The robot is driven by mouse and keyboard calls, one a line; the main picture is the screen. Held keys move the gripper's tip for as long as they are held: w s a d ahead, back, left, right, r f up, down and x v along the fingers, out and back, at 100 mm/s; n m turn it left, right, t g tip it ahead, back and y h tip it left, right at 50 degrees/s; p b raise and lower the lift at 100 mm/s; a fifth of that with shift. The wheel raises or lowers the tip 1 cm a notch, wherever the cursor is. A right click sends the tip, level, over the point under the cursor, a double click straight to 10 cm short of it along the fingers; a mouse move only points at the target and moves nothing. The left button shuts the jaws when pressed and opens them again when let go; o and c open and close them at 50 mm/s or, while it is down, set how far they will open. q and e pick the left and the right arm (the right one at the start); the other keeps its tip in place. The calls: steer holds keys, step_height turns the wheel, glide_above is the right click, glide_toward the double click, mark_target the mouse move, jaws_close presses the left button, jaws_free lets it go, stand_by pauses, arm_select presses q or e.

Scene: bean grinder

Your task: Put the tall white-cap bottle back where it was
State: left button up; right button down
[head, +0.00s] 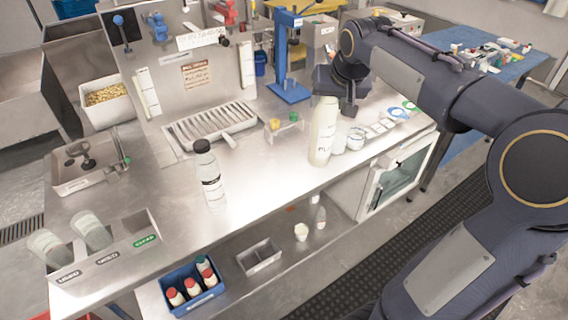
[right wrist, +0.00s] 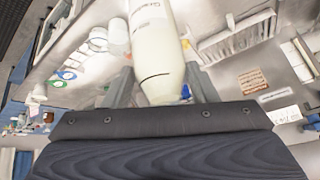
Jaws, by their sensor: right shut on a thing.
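A tall pale bottle (head: 323,132) with dark lettering is upright near the front edge of the steel counter, right of its middle. My right gripper (head: 333,98) is shut on its upper part from above and behind, covering its cap in the head view. In the right wrist view the bottle (right wrist: 153,45) lies between the two fingers (right wrist: 159,72). I cannot tell whether its base touches the counter. A clear bottle with a black cap (head: 209,175) stands apart to the left. My left gripper is out of view.
Small white jars (head: 355,139) stand close to the right of the held bottle. A blue press (head: 289,75) and a slotted drain tray (head: 212,126) are behind. The front middle counter is clear. A blue crate (head: 194,290) sits on the lower shelf.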

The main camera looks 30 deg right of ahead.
steer(key=w+a+b, duration=0.2)
steer(key=a, duration=0.8)
steer(key=w+d+f+p, duration=0.2)
steer(key=w+d+f, duration=0.5)
steer(key=w+f, duration=0.4)
steer(key=shift+w+f+p, duration=0.15)
steer(key=shift+f+p, duration=0.2)
steer(key=shift+f, duration=0.45)
steer(key=shift+f, duration=0.2)
steer(key=c, duration=0.6)
jaws_free()
